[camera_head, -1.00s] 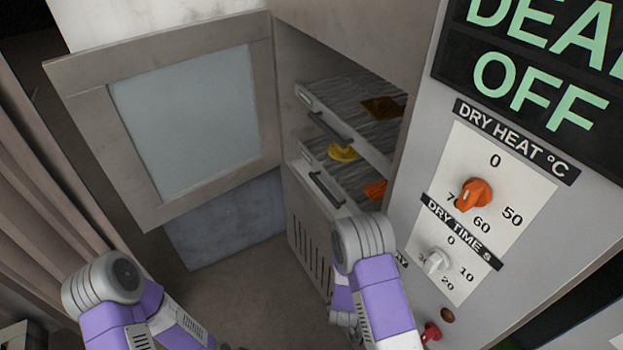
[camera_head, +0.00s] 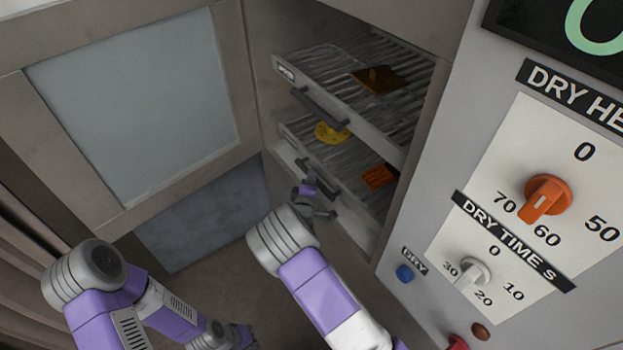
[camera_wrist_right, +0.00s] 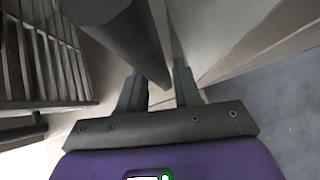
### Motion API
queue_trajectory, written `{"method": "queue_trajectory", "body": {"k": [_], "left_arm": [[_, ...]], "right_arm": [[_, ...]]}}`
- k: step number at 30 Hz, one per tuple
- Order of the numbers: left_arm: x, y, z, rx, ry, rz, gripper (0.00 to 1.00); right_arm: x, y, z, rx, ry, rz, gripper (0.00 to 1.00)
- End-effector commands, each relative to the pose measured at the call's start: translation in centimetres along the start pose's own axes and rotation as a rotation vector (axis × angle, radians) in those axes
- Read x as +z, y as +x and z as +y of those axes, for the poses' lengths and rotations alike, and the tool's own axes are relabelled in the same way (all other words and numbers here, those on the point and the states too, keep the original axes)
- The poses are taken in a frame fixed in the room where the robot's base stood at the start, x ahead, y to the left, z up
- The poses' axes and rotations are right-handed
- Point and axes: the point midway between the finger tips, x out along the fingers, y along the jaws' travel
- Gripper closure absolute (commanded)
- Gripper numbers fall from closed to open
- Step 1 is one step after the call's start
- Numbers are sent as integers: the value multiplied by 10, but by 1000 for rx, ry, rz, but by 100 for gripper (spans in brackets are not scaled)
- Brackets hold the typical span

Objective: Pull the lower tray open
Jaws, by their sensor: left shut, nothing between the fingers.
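The lower tray (camera_head: 289,141) is a pale wire-floored drawer in the open cabinet, under the upper tray. Its dark bar handle (camera_head: 328,186) is on its front and partly hidden by my right gripper. A yellow piece (camera_head: 331,134) and an orange piece (camera_head: 378,177) lie in it. My right gripper (camera_head: 318,203) is at this handle. In the right wrist view its fingers (camera_wrist_right: 161,88) are apart, with a dark bar reaching down between them; contact is unclear. My left gripper (camera_head: 240,338) is shut and empty, low in the head view, away from the trays.
The upper tray (camera_head: 286,72), with its own dark handle (camera_head: 318,109) and a brown piece (camera_head: 380,78), overhangs the lower one. The cabinet door (camera_head: 228,95) stands open at left. A control panel with knobs (camera_head: 547,197) is at right. Floor in front is clear.

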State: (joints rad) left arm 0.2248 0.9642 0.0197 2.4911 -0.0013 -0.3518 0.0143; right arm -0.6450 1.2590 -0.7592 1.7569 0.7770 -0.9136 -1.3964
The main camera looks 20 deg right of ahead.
Motion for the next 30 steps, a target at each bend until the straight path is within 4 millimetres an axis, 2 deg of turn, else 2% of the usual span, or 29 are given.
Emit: {"method": "queue_trajectory", "body": {"k": [4, 12, 13, 19, 30], "left_arm": [[0, 3, -1, 0, 0, 0, 100], [0, 3, -1, 0, 0, 0, 100], [0, 3, -1, 0, 0, 0, 100], [0, 3, -1, 0, 0, 0, 100], [0, 2, -1, 0, 0, 0, 100]], "right_arm": [[1, 11, 0, 0, 1, -1, 67], [0, 13, 0, -1, 0, 0, 67], [0, 13, 0, -1, 0, 0, 68], [0, 13, 0, -1, 1, 0, 99], [-6, 10, -1, -2, 0, 6, 100]]}}
